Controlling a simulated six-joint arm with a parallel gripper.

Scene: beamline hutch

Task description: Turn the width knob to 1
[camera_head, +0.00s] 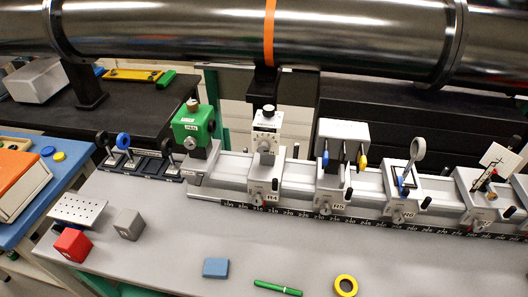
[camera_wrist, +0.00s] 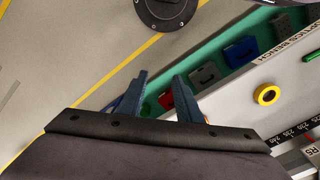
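A white unit (camera_head: 267,132) with a marked face stands upright on the carrier labelled R4, near the middle of the rail in the head view. It has a knob (camera_head: 268,110) on top and a round knob (camera_head: 265,146) on its front. The lettering is too small to read, so I cannot tell which is the width knob or its setting. A green unit (camera_head: 193,127) with a brass top knob and a front knob stands to its left. My gripper (camera_wrist: 158,82) shows only in the wrist view, fingers apart and empty, away from these units, over the floor beside the bench.
The rail (camera_head: 232,178) carries several more mounts to the right. A blue block (camera_head: 216,268), green marker (camera_head: 277,287) and yellow tape roll (camera_head: 345,286) lie along the bench front. Red (camera_head: 73,245) and grey (camera_head: 129,224) cubes are at left. A large steel pipe (camera_head: 360,30) crosses above.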

